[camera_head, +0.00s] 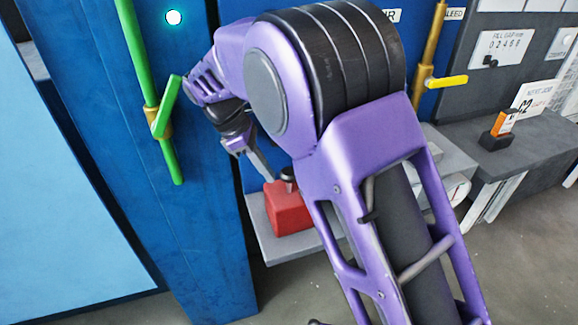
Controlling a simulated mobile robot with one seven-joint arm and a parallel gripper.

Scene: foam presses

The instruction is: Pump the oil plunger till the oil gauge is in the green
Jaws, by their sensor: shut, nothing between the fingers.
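A red block (287,212), which looks like the oil pump body, sits on a grey shelf (262,232) beside the blue press column. A short dark knob (289,174), likely the plunger, stands on top of it, partly hidden by my arm. My gripper (269,180) points down, shut and empty, with its tips just left of the knob and close above the block. I cannot tell whether they touch. A round white dial (457,191) shows right of my arm, partly hidden; whether it is the oil gauge, and its reading, cannot be told.
A green pipe with a green lever (166,108) runs down the blue column (190,220). A brass pipe with a yellow lever (447,82) is at the upper right. A grey ledge (520,150) there bears an orange-and-black item (500,131) and a card. My arm hides the middle.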

